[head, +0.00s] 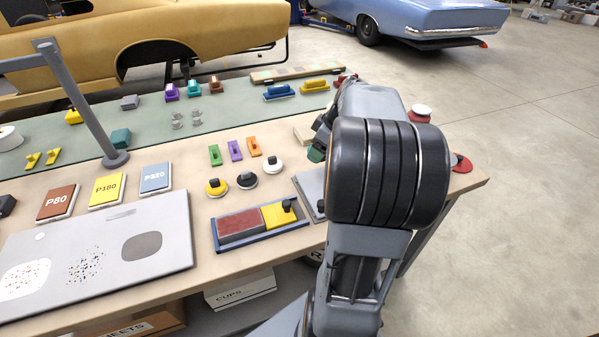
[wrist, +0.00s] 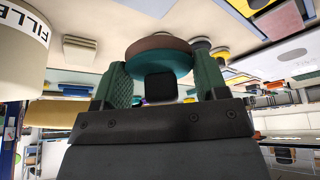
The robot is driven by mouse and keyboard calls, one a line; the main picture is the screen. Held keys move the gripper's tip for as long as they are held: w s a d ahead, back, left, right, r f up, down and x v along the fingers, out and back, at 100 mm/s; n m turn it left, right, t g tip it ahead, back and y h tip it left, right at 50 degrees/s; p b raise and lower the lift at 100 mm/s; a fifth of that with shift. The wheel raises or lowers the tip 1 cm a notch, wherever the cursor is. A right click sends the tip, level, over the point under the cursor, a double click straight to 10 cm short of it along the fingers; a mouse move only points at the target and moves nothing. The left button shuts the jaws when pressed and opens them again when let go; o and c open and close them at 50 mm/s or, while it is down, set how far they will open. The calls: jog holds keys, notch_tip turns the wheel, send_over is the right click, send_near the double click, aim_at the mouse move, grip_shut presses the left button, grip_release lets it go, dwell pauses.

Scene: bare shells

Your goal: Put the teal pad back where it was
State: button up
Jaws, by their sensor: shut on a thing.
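The teal pad (wrist: 160,64) is a round disc with a brown face and a black knob (wrist: 160,87). My gripper (wrist: 160,80) is shut on it, with one green textured finger on each side of the knob. In the wrist view the scene looks upside down. In the head view my arm hides the pad and most of my gripper; a small green part (head: 316,155) shows left of the arm. A row of similar round knobbed pads lies on the bench: yellow (head: 216,188), dark (head: 247,181) and white (head: 272,165).
A blue tray (head: 262,236) with a red and a yellow block lies in front of the pads. Green, purple and orange blocks (head: 235,151) stand behind them. A grey panel (head: 170,250) and sandpaper stacks (head: 106,191) are at left. A filler can (wrist: 20,60) is close in the wrist view.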

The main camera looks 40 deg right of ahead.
jog(key=shift+s+d, duration=0.15)
jog(key=shift+w+d+f, duration=0.1)
jog(key=shift+w, duration=0.15)
jog(key=w+d+f+p, duration=0.1)
jog(key=w+f, duration=0.2)
jog(key=w, duration=0.5)
send_over(296, 161)
jog(key=s, duration=0.2)
jog(key=shift+n, duration=0.3)
jog(key=f, duration=0.5)
jog(key=shift+w+d+f+p, duration=0.15)
jog(key=shift+d+f+p, duration=0.1)
jog(key=shift+d+p, duration=0.15)
jog(key=shift+w+f, duration=0.3)
jog(key=shift+f, duration=1.7)
jog(key=shift+f, duration=0.1)
jog(key=o, duration=0.9)
